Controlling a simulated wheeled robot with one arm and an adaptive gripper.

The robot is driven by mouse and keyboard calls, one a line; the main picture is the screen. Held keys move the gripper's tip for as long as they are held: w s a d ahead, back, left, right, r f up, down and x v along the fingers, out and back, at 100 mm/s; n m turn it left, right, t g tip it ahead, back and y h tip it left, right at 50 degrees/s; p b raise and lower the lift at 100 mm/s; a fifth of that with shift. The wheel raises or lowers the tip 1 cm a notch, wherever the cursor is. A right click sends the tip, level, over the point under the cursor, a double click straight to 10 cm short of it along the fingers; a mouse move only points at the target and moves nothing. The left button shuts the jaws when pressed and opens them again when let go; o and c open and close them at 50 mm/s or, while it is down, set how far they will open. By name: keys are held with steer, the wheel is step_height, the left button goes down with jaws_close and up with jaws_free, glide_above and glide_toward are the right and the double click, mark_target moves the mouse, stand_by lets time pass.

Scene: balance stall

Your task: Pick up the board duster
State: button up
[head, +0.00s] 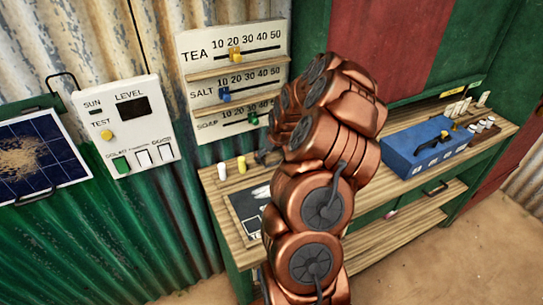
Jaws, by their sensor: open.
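I cannot make out a board duster for certain. My copper-coloured arm covers the middle of the wooden counter (213,184) and may hide things behind it. My gripper (266,156) shows only as a small dark grey part at the left of the arm's upper end, above the counter and below the price board. It is open, and I see nothing held in it. A dark chalk slate (247,205) with white marks lies on the counter left of my arm, partly hidden by it.
A blue box (418,150) with a black bar on top stands right of my arm, with small white pieces beyond it. White and yellow cylinders (242,164) stand at left. The slider board (232,70), switch panel (127,125) and solar panel (38,155) are behind and left.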

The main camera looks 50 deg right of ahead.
steer(key=shift+f, duration=0.1)
steer(key=c, duration=1.2)
steer(key=shift+r+b, duration=1.1)
steer(key=shift+r, duration=0.65)
steer(key=s+a+b, duration=0.1)
steer(key=s+a, duration=0.2)
steer(key=s+a+b, duration=0.2)
steer(key=s+a, duration=0.1)
steer(key=a, duration=0.1)
steer(key=s+a+r+b, duration=0.1)
steer(key=s+a, duration=0.2)
steer(key=shift+a+r+b, duration=0.1)
steer(key=shift+a+b, duration=0.15)
steer(key=shift+b, duration=0.1)
steer(key=shift+s+a+r, duration=0.2)
steer(key=shift+s+a, duration=0.5)
steer(key=shift+a, duration=0.05)
